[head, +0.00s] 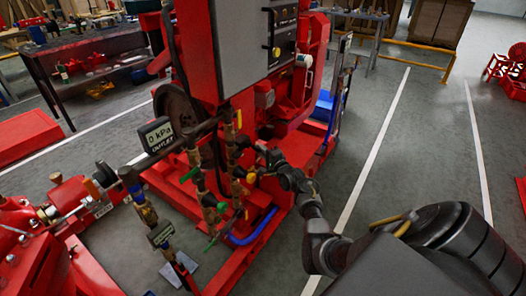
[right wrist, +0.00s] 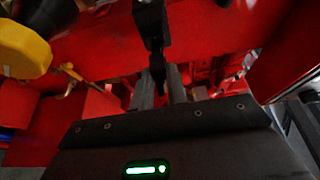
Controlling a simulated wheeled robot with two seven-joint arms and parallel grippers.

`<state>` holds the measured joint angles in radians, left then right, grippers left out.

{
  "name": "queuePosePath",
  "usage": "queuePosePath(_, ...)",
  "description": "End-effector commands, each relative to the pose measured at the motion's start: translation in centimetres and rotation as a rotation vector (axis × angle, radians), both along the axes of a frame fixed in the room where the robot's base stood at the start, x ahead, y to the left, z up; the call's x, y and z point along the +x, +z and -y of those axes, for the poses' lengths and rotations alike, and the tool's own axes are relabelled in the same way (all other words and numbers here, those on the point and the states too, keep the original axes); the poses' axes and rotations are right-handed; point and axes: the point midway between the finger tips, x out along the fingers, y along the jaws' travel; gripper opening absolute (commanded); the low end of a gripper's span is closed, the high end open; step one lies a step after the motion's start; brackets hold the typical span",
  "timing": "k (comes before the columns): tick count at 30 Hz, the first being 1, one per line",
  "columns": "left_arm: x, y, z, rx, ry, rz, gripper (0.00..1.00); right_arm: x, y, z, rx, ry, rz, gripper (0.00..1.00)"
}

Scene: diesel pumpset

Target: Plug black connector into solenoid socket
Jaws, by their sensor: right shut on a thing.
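My right gripper (head: 270,158) reaches into the red pumpset (head: 245,110) from the right, beside its pipework. In the right wrist view, its two grey fingers (right wrist: 160,92) are shut on a narrow black piece, which looks like the black connector (right wrist: 157,68). A larger dark vertical part (right wrist: 150,22) stands just beyond and in line with it. I cannot tell whether the two touch or are one piece. The solenoid socket cannot be made out clearly in either view. The connector is too small to tell in the head view. My left gripper is not in view.
A yellow knob (right wrist: 25,48) is close by at upper left in the wrist view. A blue hose (head: 252,230) runs low. Floor right of the pumpset is clear.

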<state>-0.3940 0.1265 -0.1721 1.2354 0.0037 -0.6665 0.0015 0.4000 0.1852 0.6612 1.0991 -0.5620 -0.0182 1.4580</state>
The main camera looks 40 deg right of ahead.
Motion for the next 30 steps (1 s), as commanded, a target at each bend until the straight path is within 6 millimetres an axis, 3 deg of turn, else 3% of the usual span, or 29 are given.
queuePosePath(30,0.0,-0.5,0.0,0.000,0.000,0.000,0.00,1.2,-0.1,-0.4,0.000,0.000,0.000,0.00)
